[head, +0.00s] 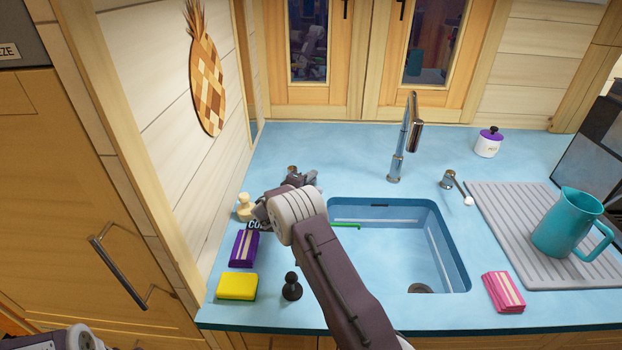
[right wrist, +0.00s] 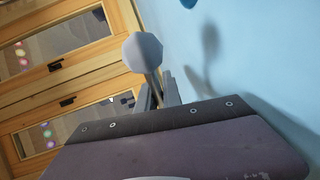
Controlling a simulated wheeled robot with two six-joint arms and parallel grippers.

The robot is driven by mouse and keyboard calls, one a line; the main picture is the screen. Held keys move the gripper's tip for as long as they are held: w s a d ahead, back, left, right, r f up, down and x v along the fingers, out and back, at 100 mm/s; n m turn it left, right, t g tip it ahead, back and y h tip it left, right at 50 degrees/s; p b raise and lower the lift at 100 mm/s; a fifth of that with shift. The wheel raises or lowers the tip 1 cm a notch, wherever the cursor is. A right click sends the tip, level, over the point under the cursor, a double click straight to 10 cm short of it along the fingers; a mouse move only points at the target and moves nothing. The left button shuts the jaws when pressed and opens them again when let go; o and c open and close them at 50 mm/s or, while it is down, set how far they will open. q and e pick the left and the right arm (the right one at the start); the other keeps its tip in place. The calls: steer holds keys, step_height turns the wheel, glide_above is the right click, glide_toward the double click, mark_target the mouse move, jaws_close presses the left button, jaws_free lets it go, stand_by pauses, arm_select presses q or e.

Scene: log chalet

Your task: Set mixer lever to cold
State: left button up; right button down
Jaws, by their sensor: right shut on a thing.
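The mixer lever shows in the right wrist view as a pale faceted knob (right wrist: 143,52) on a thin stem, with the stem between the fingers of my right gripper (right wrist: 158,95). In the head view its metal base (head: 293,170) shows just behind my right gripper (head: 300,179), left of the sink; the rest is hidden by the gripper and arm. My right gripper is shut on the lever. A dark label starting "CO" (head: 254,225) is partly covered by my wrist. The tap (head: 405,140) stands behind the sink. My left gripper is not in view.
A second lever with a white knob (head: 468,201) is right of the tap. A purple packet (head: 244,248), yellow sponge (head: 237,286) and black stopper (head: 292,287) lie left of the sink (head: 455,245). A teal jug (head: 565,222) stands on the drainer at right.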

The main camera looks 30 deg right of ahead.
steer(key=shift+f, duration=0.2)
steer(key=shift+s+a+f+m+g+h+b, duration=0.15)
steer(key=shift+a+m+g+h+b, duration=0.3)
steer(key=shift+b, duration=0.75)
steer(key=shift+m+g, duration=0.25)
steer(key=shift+s+r, duration=0.1)
steer(key=shift+r, duration=0.15)
steer(key=c, duration=1.5)
jaws_free()
steer(key=b+v, duration=0.1)
steer(key=v, duration=0.8)
steer(key=shift+r, duration=0.15)
